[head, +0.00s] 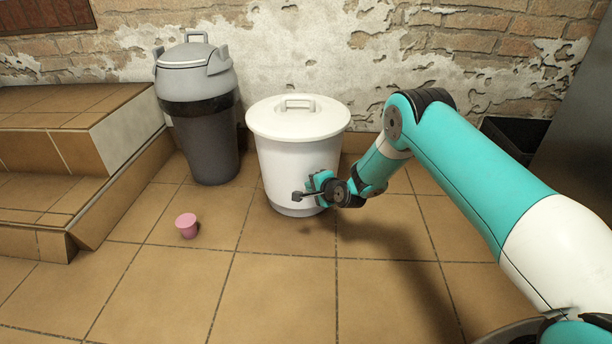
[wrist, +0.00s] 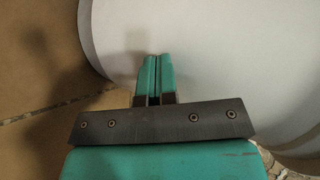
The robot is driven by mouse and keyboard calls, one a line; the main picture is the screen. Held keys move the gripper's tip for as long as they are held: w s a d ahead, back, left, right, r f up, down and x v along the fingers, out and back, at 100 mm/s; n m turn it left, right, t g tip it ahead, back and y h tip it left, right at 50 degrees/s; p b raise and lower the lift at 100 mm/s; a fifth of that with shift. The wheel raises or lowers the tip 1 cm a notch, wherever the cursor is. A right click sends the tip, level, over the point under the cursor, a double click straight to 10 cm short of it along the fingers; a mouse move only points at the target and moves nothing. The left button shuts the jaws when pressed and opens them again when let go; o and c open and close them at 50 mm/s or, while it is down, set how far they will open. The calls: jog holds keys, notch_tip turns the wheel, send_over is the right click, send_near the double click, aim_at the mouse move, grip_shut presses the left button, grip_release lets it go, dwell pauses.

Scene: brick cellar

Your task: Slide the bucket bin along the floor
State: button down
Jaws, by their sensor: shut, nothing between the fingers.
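The bucket bin is most likely the white round bin (head: 290,165) with a flat lid and a handle on top. It stands upright on the tiled floor in the head view, near the wall. My gripper (head: 312,186) is at its lower right front side. In the wrist view the white wall of the bin (wrist: 230,60) fills the upper right, and my gripper (wrist: 152,62) points at it. The two teal fingers are shut together with nothing between them. I cannot tell whether the fingertips touch the bin.
A grey lidded bin (head: 205,135) stands just left of the white bin. A small pink cup (head: 187,225) is on the floor at front left. Tiled steps (head: 75,150) are at far left. A dark box (head: 510,138) is at right.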

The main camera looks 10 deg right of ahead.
jog(key=shift+w+b, duration=0.4)
jog(key=shift+w, duration=0.65)
jog(key=w+b, duration=0.1)
jog(key=w+a+b, duration=0.1)
jog(key=w+b, duration=0.1)
jog(key=shift+w+a+f+b, duration=0.25)
jog(key=shift+w+f+b, duration=0.05)
jog(key=shift+w+f, duration=0.1)
jog(key=shift+w+r+b, duration=0.25)
jog(key=shift+w+b, duration=0.1)
jog(key=shift+w, duration=0.2)
jog(key=shift+r, duration=0.1)
